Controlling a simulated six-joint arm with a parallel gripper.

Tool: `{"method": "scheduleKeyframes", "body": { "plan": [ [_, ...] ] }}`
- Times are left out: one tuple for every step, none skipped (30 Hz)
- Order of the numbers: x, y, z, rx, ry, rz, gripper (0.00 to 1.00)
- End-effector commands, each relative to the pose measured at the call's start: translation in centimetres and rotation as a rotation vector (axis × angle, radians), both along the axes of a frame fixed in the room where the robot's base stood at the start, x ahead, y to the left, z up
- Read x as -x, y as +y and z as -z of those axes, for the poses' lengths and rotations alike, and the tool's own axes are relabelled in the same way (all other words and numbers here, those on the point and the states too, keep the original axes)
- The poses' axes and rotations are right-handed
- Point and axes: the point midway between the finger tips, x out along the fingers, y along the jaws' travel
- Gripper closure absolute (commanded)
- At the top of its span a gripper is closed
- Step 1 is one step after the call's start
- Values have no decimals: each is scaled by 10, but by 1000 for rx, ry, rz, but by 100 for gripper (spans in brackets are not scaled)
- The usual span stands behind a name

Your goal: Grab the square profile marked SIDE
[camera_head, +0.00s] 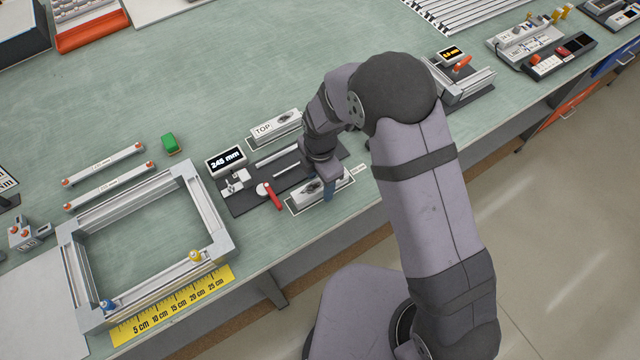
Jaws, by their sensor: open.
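My gripper (328,192) points down at the lower profile block (306,198), a pale, square-section piece on a white-outlined spot near the table's front edge. The gripper is open, and its fingers overlap this block in the view; I cannot tell whether they touch it. No word SIDE is readable on the block, as my gripper and wrist cover part of it. A similar pale block marked TOP (272,126) lies farther back on its own outlined spot.
Between the blocks is a dark fixture (240,203) with a red handle (273,197) and a 245 mm display (225,161). A metal frame (140,290) and yellow ruler (175,304) lie left. The back middle is clear.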

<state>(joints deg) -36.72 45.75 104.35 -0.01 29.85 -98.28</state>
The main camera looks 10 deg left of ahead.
Motion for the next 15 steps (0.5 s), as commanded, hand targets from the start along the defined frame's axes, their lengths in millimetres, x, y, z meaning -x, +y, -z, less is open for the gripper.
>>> {"method": "scheduleKeyframes", "body": {
  "plan": [
    [0, 0, 0, 0, 0, 0, 47],
    [0, 0, 0, 0, 0, 0, 47],
    [0, 0, 0, 0, 0, 0, 47],
    [0, 0, 0, 0, 0, 0, 47],
    [0, 0, 0, 0, 0, 0, 47],
    [0, 0, 0, 0, 0, 0, 54],
    [0, 0, 0, 0, 0, 0, 61],
    [0, 0, 0, 0, 0, 0, 68],
    [0, 0, 0, 0, 0, 0, 78],
    [0, 0, 0, 0, 0, 0, 85],
    [0, 0, 0, 0, 0, 0, 92],
    [0, 0, 0, 0, 0, 0, 94],
    [0, 0, 0, 0, 0, 0, 94],
    [0, 0, 0, 0, 0, 0, 94],
    [0, 0, 0, 0, 0, 0, 94]
  ]
}}
